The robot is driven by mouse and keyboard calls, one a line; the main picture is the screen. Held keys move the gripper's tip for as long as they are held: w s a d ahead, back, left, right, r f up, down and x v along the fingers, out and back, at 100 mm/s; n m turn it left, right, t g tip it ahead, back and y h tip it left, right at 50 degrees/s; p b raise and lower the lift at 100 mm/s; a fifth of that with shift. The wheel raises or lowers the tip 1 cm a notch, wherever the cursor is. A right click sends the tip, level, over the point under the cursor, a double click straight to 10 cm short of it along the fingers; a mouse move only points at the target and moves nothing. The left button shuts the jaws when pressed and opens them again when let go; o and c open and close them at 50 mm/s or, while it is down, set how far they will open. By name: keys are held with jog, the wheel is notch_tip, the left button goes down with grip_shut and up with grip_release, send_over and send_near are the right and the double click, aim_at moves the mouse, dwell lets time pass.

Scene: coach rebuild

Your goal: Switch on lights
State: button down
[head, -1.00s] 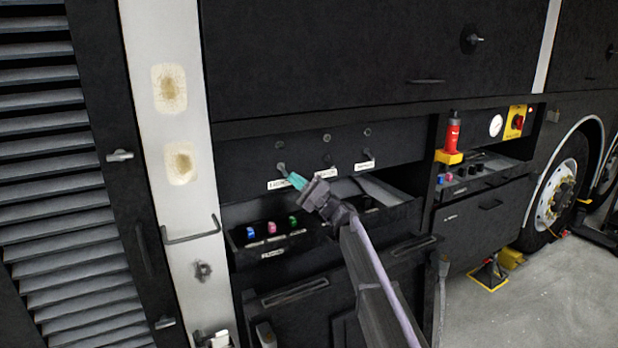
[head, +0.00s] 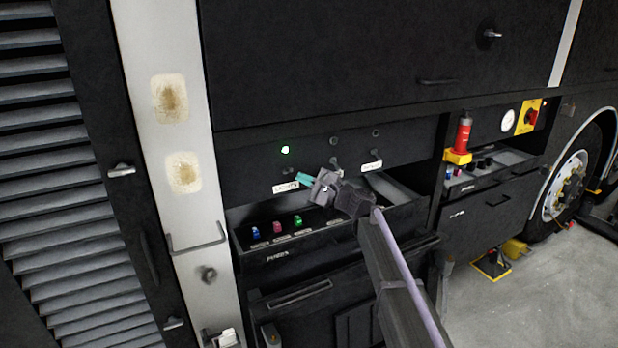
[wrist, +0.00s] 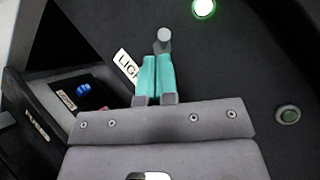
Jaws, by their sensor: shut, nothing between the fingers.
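The switch panel (head: 235,165) is black, with a row of toggle switches under round lamps. The left toggle (head: 287,171) stands above a white label (head: 285,188); in the wrist view the label (wrist: 124,63) reads "LIG", with the rest hidden. The lamp above this toggle (head: 285,150) glows green, also in the wrist view (wrist: 204,8). The other two lamps are dark. My gripper (head: 299,178) has teal fingers, shut and empty, at the left toggle. In the wrist view the fingertips (wrist: 156,58) lie just below the toggle's rounded end (wrist: 164,36); contact is unclear.
Below the panel is an open drawer (head: 335,238) marked "FUSES", with blue, pink and green fuses. A red cylinder on a yellow base (head: 461,140), a gauge (head: 508,113) and a red knob on a yellow plate (head: 530,117) are to the right. A handle (head: 198,243) juts out left.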

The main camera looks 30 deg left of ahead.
jog(key=w+b+v, duration=0.1)
jog(key=v, duration=1.1)
jog(key=shift+w+d+b, duration=0.35)
jog(key=shift+w+d, duration=0.05)
jog(key=shift+r, duration=0.1)
jog(key=s+d+f+n+g+h, duration=0.1)
jog(key=s+d+f+n+h, duration=0.6)
jog(key=s+d+f+h, duration=0.75)
jog(key=s+d, duration=0.2)
jog(key=d, duration=0.6)
jog(key=s+d+f+t+h, duration=0.1)
jog(key=s+d, duration=0.4)
jog(key=d, duration=0.6)
jog(key=s+d+f+h, duration=0.4)
jog(key=d+h, duration=0.1)
jog(key=d, duration=0.6)
jog(key=shift+s+d+f+p, duration=0.3)
jog(key=shift+s+d+f, duration=0.05)
jog(key=shift+s+d, duration=0.05)
